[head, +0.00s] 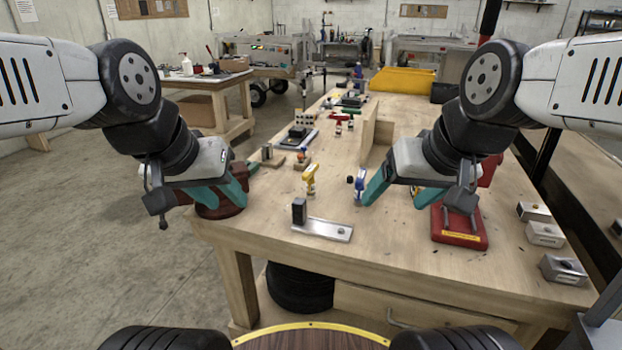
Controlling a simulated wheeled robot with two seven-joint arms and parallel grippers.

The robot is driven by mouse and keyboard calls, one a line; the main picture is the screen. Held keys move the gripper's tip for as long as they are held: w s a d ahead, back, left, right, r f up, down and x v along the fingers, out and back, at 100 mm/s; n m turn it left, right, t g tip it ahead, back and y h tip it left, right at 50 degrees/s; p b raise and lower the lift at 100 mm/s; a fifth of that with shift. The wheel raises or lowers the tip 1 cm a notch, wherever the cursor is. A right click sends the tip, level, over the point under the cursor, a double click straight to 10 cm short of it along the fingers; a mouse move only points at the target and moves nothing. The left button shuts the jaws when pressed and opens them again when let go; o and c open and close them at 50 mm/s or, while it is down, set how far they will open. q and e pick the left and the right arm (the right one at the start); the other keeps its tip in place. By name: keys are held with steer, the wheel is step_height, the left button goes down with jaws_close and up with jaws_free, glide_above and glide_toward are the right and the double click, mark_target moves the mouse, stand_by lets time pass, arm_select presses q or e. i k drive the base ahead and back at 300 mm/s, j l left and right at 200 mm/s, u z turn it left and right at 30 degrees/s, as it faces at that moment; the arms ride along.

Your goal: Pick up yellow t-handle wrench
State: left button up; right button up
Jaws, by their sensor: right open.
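A small yellow tool (309,177), which looks like the yellow t-handle wrench, stands near the middle of the wooden workbench (270,215), between my two grippers. Its fine shape is too small to make out. My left gripper (228,207) is at the bench's left edge, left of the yellow tool and apart from it. Its teal fingers overlap a reddish-brown round object, and its opening is unclear. My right gripper (392,206) is open over the bench, right of the yellow tool, with its teal fingers spread. Nothing shows held in it.
A blue tool (359,187) stands beside my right gripper's left finger. A metal plate with a black block (322,229) lies in front of the yellow tool. A red tray (459,226) and grey boxes (545,234) are at right. A wooden divider (376,138) stands behind.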

mark_target(308, 176)
steer(key=j+z, duration=0.3)
steer(key=j, duration=0.15)
steer(key=k+j+z, duration=0.15)
steer(key=j+z, duration=0.2)
steer(key=j+u, duration=0.55)
steer(key=l, duration=0.1)
